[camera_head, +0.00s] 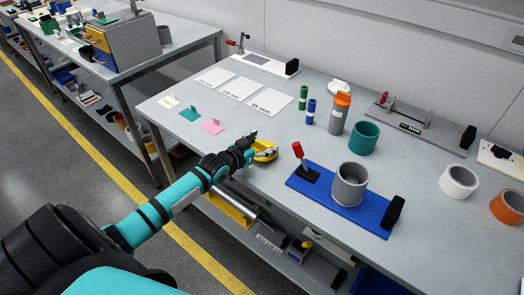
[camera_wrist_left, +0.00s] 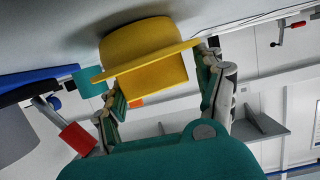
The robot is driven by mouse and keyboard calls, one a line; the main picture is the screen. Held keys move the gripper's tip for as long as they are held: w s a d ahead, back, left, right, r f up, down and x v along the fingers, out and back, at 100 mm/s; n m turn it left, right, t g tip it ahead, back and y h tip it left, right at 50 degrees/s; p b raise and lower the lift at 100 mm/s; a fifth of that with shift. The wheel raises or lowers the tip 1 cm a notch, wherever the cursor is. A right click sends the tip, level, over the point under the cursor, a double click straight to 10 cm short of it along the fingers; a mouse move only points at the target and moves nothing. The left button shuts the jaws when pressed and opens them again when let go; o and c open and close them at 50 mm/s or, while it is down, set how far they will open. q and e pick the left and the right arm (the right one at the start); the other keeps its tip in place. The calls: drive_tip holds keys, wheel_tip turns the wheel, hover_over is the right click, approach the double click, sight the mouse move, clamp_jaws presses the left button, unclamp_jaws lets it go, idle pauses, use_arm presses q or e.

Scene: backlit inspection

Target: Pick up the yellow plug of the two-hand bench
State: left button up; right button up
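The yellow plug (camera_head: 268,145) sits near the front edge of the bench, partly hidden by my left gripper (camera_head: 252,149). In the left wrist view the yellow plug (camera_wrist_left: 150,72) shows a wide flange and a narrower body. My left gripper's fingers (camera_wrist_left: 163,88) stand on either side of it. The left finger looks close to or against the body, and a gap shows at the right finger. The gripper looks open around the plug; contact is unclear. My right gripper is not in view.
Right of the plug is a blue fixture (camera_head: 328,196) with a red-handled clamp (camera_head: 298,150) and a grey ring (camera_head: 349,186). The bench between cards and fixture is mostly clear.

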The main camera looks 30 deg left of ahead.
use_arm(q)
drive_tip(key=shift+s+f, duration=0.15)
drive_tip(key=shift+f, duration=0.1)
drive_tip(key=c, duration=0.4)
drive_tip(key=shift+c, duration=0.2)
